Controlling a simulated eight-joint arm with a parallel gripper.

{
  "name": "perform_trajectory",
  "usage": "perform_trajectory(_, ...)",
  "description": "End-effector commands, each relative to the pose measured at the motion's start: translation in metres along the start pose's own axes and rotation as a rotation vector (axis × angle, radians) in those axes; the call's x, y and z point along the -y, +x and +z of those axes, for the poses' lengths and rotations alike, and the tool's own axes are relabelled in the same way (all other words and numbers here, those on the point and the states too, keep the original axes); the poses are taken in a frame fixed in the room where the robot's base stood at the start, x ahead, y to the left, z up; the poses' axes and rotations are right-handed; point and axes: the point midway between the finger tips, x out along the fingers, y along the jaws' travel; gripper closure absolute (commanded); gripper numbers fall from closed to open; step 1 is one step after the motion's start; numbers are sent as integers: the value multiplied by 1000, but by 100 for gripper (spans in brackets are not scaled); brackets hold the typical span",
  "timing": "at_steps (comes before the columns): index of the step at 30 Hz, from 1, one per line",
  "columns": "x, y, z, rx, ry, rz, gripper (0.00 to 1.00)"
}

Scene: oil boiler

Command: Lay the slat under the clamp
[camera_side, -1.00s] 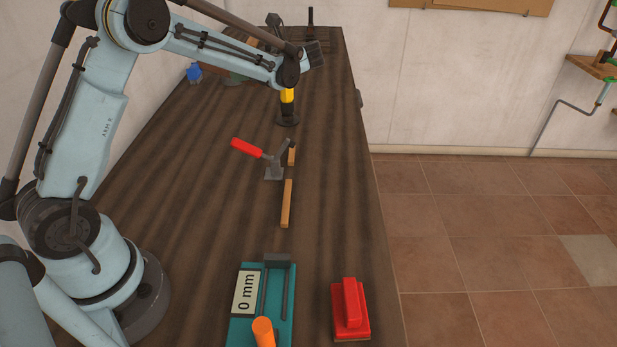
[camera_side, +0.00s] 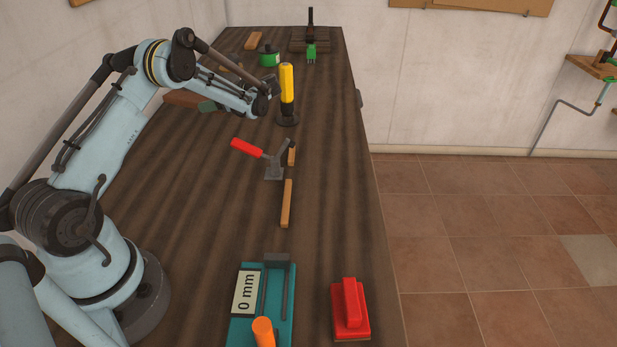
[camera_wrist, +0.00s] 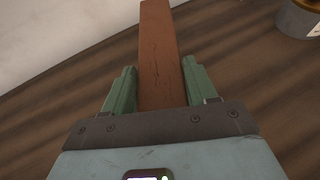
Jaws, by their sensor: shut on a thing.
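The reddish-brown slat (camera_wrist: 160,55) runs between the green fingers of my gripper (camera_wrist: 160,88) and reaches away from it in the wrist view. In the side view part of the slat (camera_side: 186,99) sticks out to the left of my gripper (camera_side: 209,106), partly hidden by my arm. My gripper is shut on the slat. The clamp (camera_side: 273,170), grey with a red handle, stands on the bench in front of and to the right of my gripper. Its handle slants up to the left. I cannot tell the slat's exact height over the bench.
Two light wood strips (camera_side: 287,204) lie beside the clamp. A yellow-and-black tool (camera_side: 287,90) stands upright behind it. A green pot (camera_side: 269,56) is farther back. A teal gauge (camera_side: 279,307) and a red block (camera_side: 350,310) are at the front. Bench left of the clamp is clear.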

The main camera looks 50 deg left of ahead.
Motion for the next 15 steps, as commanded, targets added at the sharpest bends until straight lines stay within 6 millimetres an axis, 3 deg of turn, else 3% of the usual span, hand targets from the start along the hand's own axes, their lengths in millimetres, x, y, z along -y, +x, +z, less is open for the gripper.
perform_trajectory(6,2,16,-5,1,1,0,83)
perform_trajectory(15,3,29,-37,1,1,-1,83)
